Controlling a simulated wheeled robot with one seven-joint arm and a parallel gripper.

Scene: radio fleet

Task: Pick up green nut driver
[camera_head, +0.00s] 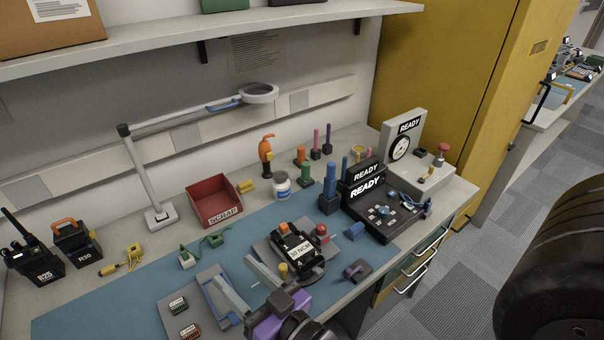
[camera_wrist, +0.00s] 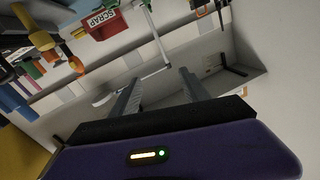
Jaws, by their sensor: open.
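A small green-handled tool (camera_head: 305,174), which looks like the green nut driver, stands on a dark base at the back of the bench, between the white jar and the blue drivers. A green patch (camera_wrist: 50,56) at the left of the tilted wrist view may be the same tool; I cannot tell. My gripper (camera_head: 232,271) is over the front of the bench, left of the radio and well apart from the green tool. In the wrist view my gripper (camera_wrist: 158,76) has its two fingers spread with nothing between them.
A red SCRAP bin (camera_head: 213,201), white jar (camera_head: 281,187) and orange-handled tool (camera_head: 266,154) stand left of the green tool. Blue drivers (camera_head: 329,187) and the READY station (camera_head: 381,209) stand right. A radio (camera_head: 297,248) and a magnifier lamp (camera_head: 146,180) are also on the bench.

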